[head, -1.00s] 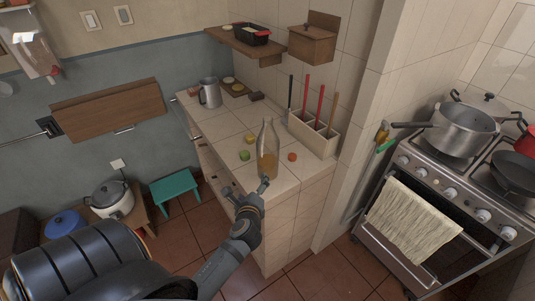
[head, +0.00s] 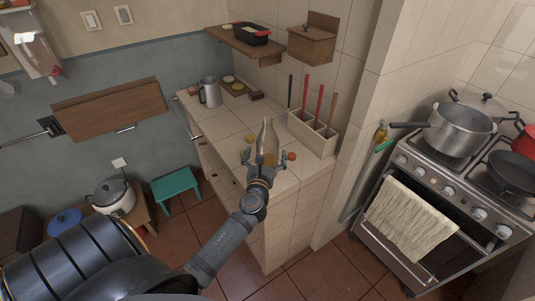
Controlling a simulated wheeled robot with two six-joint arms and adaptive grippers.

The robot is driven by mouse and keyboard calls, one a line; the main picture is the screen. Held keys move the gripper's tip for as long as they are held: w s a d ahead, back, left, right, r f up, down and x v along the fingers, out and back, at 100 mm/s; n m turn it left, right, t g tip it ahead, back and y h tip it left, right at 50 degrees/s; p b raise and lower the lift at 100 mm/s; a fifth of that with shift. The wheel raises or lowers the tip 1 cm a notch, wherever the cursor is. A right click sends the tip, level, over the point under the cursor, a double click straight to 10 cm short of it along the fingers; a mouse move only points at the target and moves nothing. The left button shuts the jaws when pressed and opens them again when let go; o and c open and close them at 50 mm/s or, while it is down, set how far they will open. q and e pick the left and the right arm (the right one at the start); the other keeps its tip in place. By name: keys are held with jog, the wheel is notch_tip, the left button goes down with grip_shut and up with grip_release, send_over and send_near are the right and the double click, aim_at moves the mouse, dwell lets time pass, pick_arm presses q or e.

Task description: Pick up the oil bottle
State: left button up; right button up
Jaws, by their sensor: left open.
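The oil bottle (head: 267,138) is a clear, narrow-necked bottle with amber oil in its lower part. It stands upright near the front end of the tiled counter (head: 222,124). My left gripper (head: 262,160) is open at the near side of the bottle, with its fingers spread to either side of the bottle's lower part. The gripper hides the bottle's base, and I cannot tell whether a finger touches the glass. My right gripper is not in view.
A utensil holder (head: 312,137) with several long handles stands right of the bottle. A small red item (head: 291,156) and a green one (head: 245,155) lie close by. A metal jug (head: 210,92) stands farther back. The stove (head: 440,180) is at right.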

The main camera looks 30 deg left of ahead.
pick_arm(q)
jog(key=x, duration=0.5)
jog(key=shift+s+a+f+p, duration=0.1)
jog(key=shift+f+p, duration=0.05)
jog(key=shift+p, duration=0.15)
jog(key=shift+s, duration=0.15)
jog(key=c, duration=1.9)
